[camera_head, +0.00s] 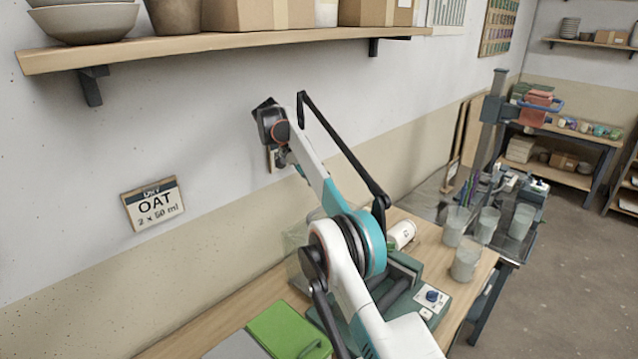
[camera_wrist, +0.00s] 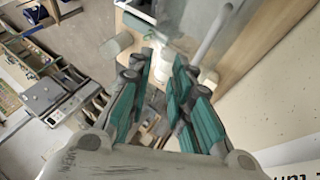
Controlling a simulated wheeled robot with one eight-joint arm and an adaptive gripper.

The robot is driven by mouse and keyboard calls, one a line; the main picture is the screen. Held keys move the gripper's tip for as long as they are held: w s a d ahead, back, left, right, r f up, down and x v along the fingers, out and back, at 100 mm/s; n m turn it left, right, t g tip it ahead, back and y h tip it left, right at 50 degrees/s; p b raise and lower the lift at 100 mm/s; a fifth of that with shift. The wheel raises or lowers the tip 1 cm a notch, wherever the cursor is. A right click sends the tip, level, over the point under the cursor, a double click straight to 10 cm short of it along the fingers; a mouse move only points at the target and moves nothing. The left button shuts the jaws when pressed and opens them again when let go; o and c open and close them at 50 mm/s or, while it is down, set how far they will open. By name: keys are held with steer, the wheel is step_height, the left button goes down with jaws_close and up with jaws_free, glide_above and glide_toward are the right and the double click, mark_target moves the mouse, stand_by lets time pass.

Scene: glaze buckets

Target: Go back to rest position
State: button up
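My gripper (camera_wrist: 162,68) shows in the wrist view with its two teal-padded fingers apart and a gap between them. Nothing appears to be held; the pale shapes seen through the gap look like background. In the head view, my arm is raised and folded over the wooden workbench (camera_head: 205,325), with its end near the wall. The fingers cannot be made out there.
Several translucent cups (camera_head: 465,258) stand at the bench's right end. A white jar (camera_head: 401,234) lies beside a grey-green device (camera_head: 432,297). A green folder (camera_head: 287,331) is in front. Floor at right is clear.

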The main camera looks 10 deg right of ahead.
steer(key=s+d+r+n+t+y+b, duration=0.3)
steer(key=s+d+r+n+b, duration=0.2)
steer(key=s+r, duration=0.65)
steer(key=s+d+f+n+t+y+b, duration=0.2)
steer(key=s+f, duration=0.1)
steer(key=s, duration=1.4)
steer(key=s+f+n+t+y+b, duration=0.1)
steer(key=s+f+n+t+b, duration=0.1)
steer(key=s+f, duration=1.5)
steer(key=s+t+b, duration=0.1)
steer(key=s+b, duration=0.1)
steer(key=s, duration=0.2)
steer(key=shift+d+y, duration=0.15)
steer(key=shift+y, duration=0.15)
